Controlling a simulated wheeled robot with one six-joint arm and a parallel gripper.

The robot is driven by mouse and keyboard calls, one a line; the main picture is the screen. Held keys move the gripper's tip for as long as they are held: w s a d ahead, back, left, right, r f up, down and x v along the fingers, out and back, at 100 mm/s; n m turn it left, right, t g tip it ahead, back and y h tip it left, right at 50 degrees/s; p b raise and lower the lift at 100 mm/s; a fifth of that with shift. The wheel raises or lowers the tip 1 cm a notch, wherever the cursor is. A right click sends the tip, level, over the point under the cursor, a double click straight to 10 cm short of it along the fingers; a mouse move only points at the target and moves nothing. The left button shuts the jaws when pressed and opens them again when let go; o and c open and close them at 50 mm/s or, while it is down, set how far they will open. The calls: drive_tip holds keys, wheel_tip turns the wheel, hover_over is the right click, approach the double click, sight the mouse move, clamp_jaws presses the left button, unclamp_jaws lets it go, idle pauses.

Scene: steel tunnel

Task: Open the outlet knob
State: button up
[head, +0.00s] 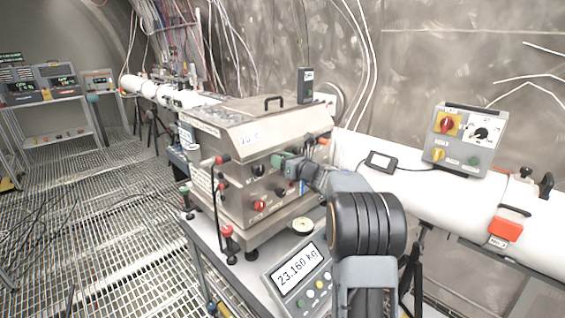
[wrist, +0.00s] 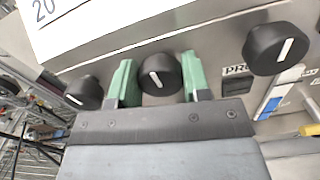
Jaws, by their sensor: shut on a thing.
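My gripper (head: 284,160) reaches the front panel of the steel machine (head: 232,185) in the head view. In the wrist view its two green fingers (wrist: 157,80) stand on either side of a round black knob (wrist: 160,73) and are shut on it. The white mark on this knob is tilted slightly from upright. Another black knob (wrist: 84,92) sits to the left and a larger-looking one (wrist: 276,48) to the right, both free of the fingers. No label reading outlet is legible, so I cannot tell which knob bears that name.
A scale display (head: 297,274) reading 23.160 kg stands below my arm. A grey control box (head: 461,138) sits on the white pipe (head: 405,188) at right. Red-topped levers (head: 222,160) stand at the machine's left corner. The grated floor (head: 110,225) at left is mostly open.

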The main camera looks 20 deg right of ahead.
drive_tip(key=n+b, duration=0.1)
drive_tip(key=b, duration=0.1)
drive_tip(key=n+b, duration=0.2)
drive_tip(key=shift+f+b, duration=0.3)
drive_tip(key=shift+f, duration=0.1)
drive_tip(key=n+b, duration=0.4)
drive_tip(key=b, duration=0.2)
drive_tip(key=shift+a, duration=0.1)
drive_tip(key=n+b, duration=0.4)
drive_tip(key=n, duration=0.1)
drive_tip(key=shift+b, duration=0.4)
drive_tip(key=n+b, duration=0.3)
drive_tip(key=shift+a+n, duration=0.1)
drive_tip(key=shift+n, duration=0.2)
drive_tip(key=n+b, duration=0.3)
drive_tip(key=shift+n, duration=0.3)
drive_tip(key=n+b, duration=0.2)
drive_tip(key=n, duration=0.1)
drive_tip(key=shift+n, duration=0.3)
drive_tip(key=n+b, duration=0.2)
drive_tip(key=n, duration=0.2)
drive_tip(key=shift+n+b, duration=0.55)
drive_tip(key=shift+n, duration=1.05)
